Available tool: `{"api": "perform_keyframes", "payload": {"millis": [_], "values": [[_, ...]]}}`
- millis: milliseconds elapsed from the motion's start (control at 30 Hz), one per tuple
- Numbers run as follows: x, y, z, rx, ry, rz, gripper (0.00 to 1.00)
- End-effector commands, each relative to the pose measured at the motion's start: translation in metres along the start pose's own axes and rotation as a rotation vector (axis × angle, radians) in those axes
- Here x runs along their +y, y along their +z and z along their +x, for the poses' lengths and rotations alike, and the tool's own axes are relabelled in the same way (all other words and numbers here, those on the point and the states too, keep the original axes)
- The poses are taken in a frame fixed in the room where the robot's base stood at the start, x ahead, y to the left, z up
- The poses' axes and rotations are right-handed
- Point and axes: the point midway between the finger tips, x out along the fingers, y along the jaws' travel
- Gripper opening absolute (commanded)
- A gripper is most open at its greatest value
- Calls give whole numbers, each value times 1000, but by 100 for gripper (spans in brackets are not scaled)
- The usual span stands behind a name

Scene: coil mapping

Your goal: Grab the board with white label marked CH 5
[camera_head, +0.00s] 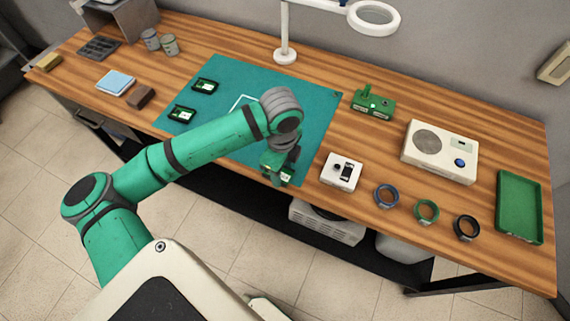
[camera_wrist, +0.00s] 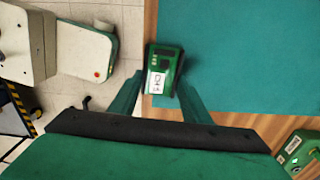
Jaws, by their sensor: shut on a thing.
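A small green board (camera_wrist: 164,62) with dark parts and a white label is between my gripper's fingers (camera_wrist: 160,92) in the wrist view. The label is turned sideways and appears to read CH 5. My gripper (camera_head: 281,158) is shut on this board. In the head view the board (camera_head: 284,178) shows under the gripper near the front edge of the teal mat (camera_head: 309,120), partly hidden by the gripper. Whether it is lifted clear is hard to tell. Two other boards with white labels lie on the mat's left part, one farther back (camera_head: 205,86) and one nearer (camera_head: 182,113).
A white device (camera_head: 342,171) stands right of the gripper, with several coil rings beyond it. A green fixture (camera_head: 373,104), a cream box (camera_head: 440,151) and a green tray (camera_head: 519,207) are farther right. A lamp (camera_head: 285,53) stands behind the mat.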

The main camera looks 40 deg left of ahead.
Motion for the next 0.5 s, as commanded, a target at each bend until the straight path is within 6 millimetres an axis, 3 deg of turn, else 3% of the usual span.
{"api": "perform_keyframes", "payload": {"millis": [500], "values": [[8, -4, 0, 0, 0, 4, 21]]}}
